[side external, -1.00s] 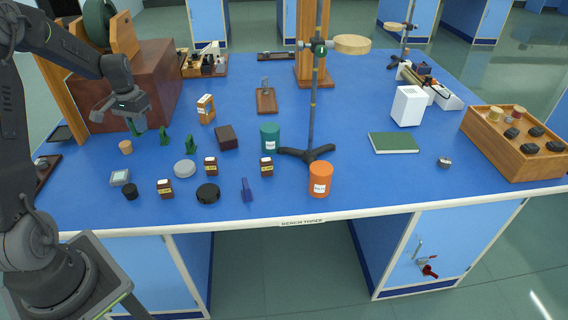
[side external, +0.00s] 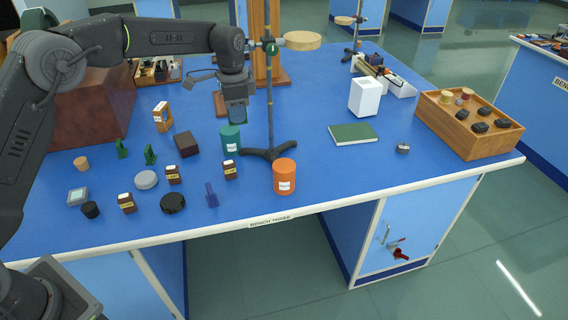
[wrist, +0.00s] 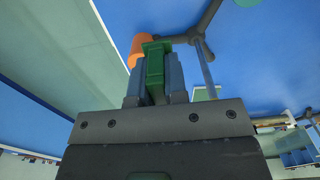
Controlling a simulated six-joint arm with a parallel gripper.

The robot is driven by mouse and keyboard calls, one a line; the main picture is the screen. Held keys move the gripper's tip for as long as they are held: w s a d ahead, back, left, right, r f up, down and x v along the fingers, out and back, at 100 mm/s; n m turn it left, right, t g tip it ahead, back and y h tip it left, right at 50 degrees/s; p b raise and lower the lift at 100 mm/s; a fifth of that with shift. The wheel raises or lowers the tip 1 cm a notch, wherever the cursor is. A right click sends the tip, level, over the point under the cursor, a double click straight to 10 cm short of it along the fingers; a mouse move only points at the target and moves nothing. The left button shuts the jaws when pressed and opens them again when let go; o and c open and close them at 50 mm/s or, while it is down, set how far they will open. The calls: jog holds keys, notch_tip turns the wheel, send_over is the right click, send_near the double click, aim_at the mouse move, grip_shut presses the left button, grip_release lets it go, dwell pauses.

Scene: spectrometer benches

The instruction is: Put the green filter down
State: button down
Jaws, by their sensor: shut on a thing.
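My gripper (side external: 238,112) is shut on the green filter (wrist: 154,68). The wrist view shows the filter's green frame upright between the two fingers. In the side external view my gripper hangs just above and behind the teal jar (side external: 230,140), left of the stand rod, and the filter is hard to make out there. Two other green holders, one at left (side external: 121,149) and one to its right (side external: 150,155), stand on the blue bench (side external: 320,175). I cannot tell the exact gap between the filter and the bench.
The stand (side external: 270,153) with its rod and clamp is close right of my gripper. An orange jar (side external: 284,177) stands near the front edge. A dark block (side external: 187,144) is at left.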

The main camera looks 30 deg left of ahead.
send_over(284, 165)
notch_tip(284, 165, down, 7)
jog(key=shift+f, duration=1.95)
jog(key=shift+f, duration=0.1)
jog(key=c, duration=1.1)
grip_release()
jog(key=shift+f, duration=0.1)
jog(key=shift+c, duration=0.2)
